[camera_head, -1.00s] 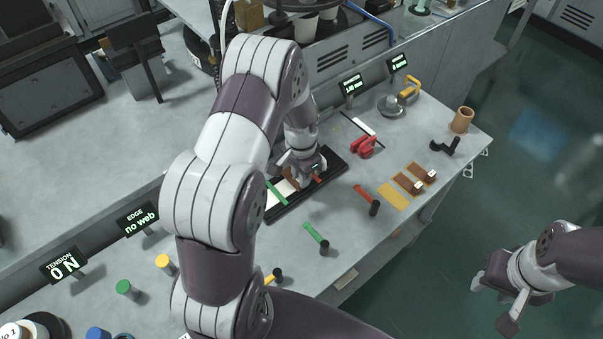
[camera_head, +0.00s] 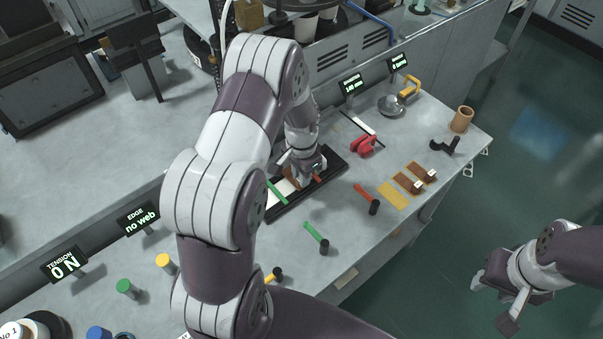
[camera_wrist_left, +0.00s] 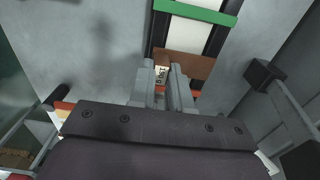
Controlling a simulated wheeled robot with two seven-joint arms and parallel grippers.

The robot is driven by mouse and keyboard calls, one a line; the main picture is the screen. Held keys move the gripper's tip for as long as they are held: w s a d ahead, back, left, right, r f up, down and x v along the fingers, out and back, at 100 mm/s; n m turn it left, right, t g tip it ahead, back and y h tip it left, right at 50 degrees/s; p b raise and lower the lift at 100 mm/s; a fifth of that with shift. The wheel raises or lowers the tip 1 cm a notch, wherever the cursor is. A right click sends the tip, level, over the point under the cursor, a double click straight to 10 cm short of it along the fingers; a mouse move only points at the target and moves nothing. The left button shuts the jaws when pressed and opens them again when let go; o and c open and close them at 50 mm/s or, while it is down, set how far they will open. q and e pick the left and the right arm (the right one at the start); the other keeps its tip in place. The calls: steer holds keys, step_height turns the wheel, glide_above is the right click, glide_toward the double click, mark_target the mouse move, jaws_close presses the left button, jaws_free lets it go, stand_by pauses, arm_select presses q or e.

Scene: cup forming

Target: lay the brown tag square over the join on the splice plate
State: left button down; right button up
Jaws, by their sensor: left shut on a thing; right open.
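The black splice plate (camera_head: 333,163) lies on the bench under my left gripper, with white web on it and a green bar (camera_head: 277,192) across it. My left gripper (camera_head: 304,178) is over the plate. In the left wrist view its two fingers (camera_wrist_left: 168,98) are shut on a small pale printed piece (camera_wrist_left: 160,73) at the brown tag (camera_wrist_left: 188,66). The tag lies across the plate strip, below the green bar (camera_wrist_left: 195,12) in that view. Whether it touches the plate and the join beneath it are hidden. My right gripper (camera_head: 497,302) is open and empty, off the bench at lower right.
Two brown tags with pale blocks (camera_head: 412,181) and a yellow sheet (camera_head: 392,195) lie right of the plate. A red-handled tool (camera_head: 366,198), a green-handled tool (camera_head: 316,236), a red dispenser (camera_head: 364,145) and a brown cup (camera_head: 462,120) stand around on the bench.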

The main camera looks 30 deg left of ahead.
arm_select(q)
steer(key=shift+f+b, duration=0.4)
steer(key=shift+f, duration=0.3)
stand_by(0.3)
steer(key=c, duration=0.5)
jaws_free()
steer(key=shift+r, duration=0.1)
step_height(320, 180, up, 8)
steer(key=p, duration=0.7)
